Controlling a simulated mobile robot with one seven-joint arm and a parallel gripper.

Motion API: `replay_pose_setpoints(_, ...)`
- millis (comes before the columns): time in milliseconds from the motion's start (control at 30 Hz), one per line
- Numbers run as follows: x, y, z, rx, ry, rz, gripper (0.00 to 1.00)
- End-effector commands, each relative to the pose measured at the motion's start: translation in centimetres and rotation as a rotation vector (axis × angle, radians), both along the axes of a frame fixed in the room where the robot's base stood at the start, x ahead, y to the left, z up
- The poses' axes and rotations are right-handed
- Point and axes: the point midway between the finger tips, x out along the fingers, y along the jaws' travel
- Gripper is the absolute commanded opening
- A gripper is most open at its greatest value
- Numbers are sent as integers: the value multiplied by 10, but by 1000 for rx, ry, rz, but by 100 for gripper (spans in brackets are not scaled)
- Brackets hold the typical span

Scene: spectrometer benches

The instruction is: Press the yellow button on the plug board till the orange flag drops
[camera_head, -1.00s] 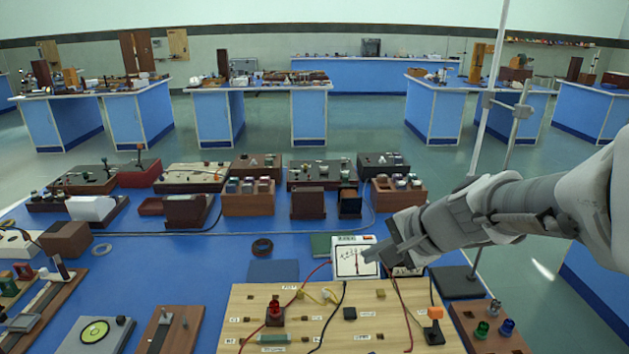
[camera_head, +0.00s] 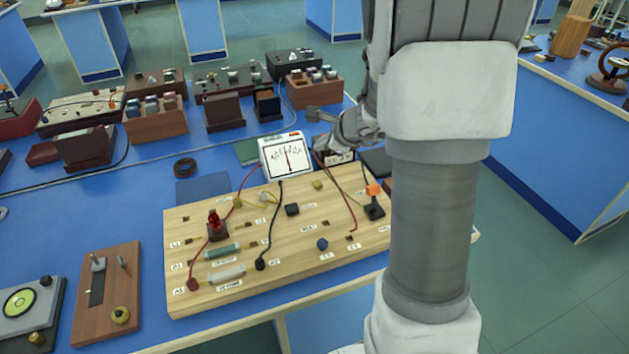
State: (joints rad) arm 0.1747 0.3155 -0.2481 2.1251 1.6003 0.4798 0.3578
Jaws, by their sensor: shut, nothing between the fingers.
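The light wooden plug board (camera_head: 290,270) lies on the blue bench with wires, plugs and small blocks on it. A small yellow block (camera_head: 318,185), apparently the yellow button, sits near its back edge. The orange flag (camera_head: 373,189) stands raised on a black holder (camera_head: 374,210) at the board's right side. My gripper (camera_head: 322,138) is shut and empty. In the picture it appears beyond the board, just above and right of the white meter, apart from the yellow block. My forearm hides part of the board's right edge.
The white needle meter (camera_head: 286,156) stands behind the board. A red lamp (camera_head: 215,222), a blue knob (camera_head: 322,244) and looping wires rise from the board. Wooden racks (camera_head: 157,120) stand farther back.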

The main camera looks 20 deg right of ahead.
Motion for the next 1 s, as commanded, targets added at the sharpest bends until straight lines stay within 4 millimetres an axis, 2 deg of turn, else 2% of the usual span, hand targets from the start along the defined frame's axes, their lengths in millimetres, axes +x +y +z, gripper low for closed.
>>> replay_pose_setpoints(200, 0, 0, -1, -1, -1, 2, 0)
replay_pose_setpoints(367, 0, 1, -10, 0, 0, 2, 0)
replay_pose_setpoints(567, 0, 1, -32, 0, 0, 2, 0)
replay_pose_setpoints(800, 0, 1, -67, 0, 0, 2, 0)
replay_pose_setpoints(1000, 0, 1, -84, -1, -2, 3, 0)
